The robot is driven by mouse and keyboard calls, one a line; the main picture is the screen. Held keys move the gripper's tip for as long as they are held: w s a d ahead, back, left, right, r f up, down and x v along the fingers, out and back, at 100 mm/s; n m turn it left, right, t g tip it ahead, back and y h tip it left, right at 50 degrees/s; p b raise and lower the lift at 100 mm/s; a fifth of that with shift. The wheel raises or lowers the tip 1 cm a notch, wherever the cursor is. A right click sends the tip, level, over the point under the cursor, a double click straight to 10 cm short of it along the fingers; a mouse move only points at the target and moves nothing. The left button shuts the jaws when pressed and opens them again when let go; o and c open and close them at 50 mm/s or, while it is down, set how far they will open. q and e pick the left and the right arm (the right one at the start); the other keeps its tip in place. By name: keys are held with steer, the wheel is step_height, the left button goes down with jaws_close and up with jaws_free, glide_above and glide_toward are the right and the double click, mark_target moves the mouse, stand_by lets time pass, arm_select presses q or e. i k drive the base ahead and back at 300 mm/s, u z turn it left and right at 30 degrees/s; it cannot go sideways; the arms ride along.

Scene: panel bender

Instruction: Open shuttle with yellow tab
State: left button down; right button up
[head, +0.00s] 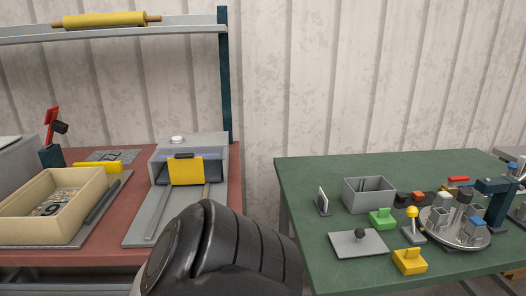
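The shuttle is a grey housing (212,145) with a tray and two rails (208,198) running out toward me, on the red-brown bench at left. An upright yellow tab (186,171) with a dark strip along its top stands at the mouth of the housing. Whether the shuttle itself is open or shut, I cannot tell for sure. A black link of my own arm covers the near right corner of the tray. Neither of my grippers shows in the head view.
A cream bin (88,207) with small parts stands left of the shuttle, with a red lever (52,122) behind it. A shelf (120,32) with a yellow roller hangs above. A gap separates the bench from the green table (312,188), which holds several small fixtures.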

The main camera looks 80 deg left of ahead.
mark_target(185, 169)
steer(key=u, duration=2.3)
